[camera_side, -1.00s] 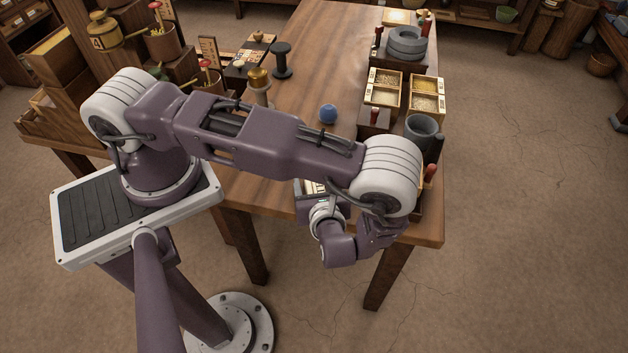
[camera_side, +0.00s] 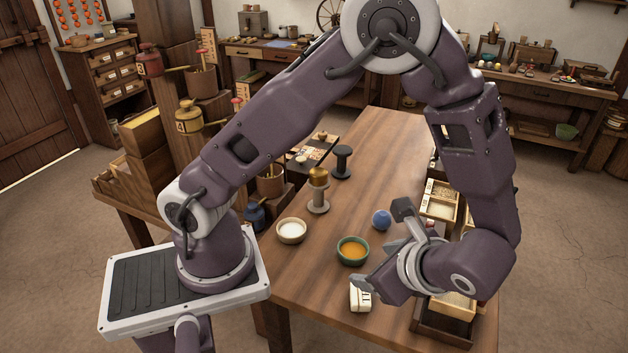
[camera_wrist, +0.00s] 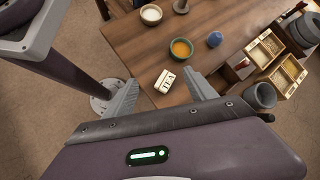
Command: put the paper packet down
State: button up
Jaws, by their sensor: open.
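The paper packet (camera_side: 360,296) is small and cream-white with dark lettering. It rests on the wooden table (camera_side: 320,265) close to the front edge, and one finger partly covers its top in the side view. In the wrist view the packet (camera_wrist: 165,81) shows the letters TEA and appears in the gap between the fingertips, beyond them. My gripper (camera_side: 380,245) is open and holds nothing. Its two fingers also show in the wrist view (camera_wrist: 162,92), spread wide and apart from the packet.
A green bowl of orange contents (camera_side: 352,250), a white bowl (camera_side: 291,231) and a blue ball-like object (camera_side: 381,220) stand behind the packet. Grain boxes (camera_wrist: 287,73) and a grey mortar-like pot (camera_wrist: 260,96) line the table's right side. The table's middle is mostly clear.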

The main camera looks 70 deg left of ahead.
jog(key=s+a+r+n+t+h, duration=0.2)
jog(key=s+r+n+t+h, duration=0.1)
jog(key=r, duration=0.6)
jog(key=s+a+r+n+t+h, duration=0.2)
jog(key=s+r+n+h, duration=0.3)
jog(key=s+r+n, duration=0.2)
notch_tip(320, 180, up, 2)
jog(key=n, duration=0.3)
jog(key=shift+s+a+r+t, duration=0.15)
jog(key=shift+s+r+t, duration=0.1)
jog(key=shift+t, duration=0.15)
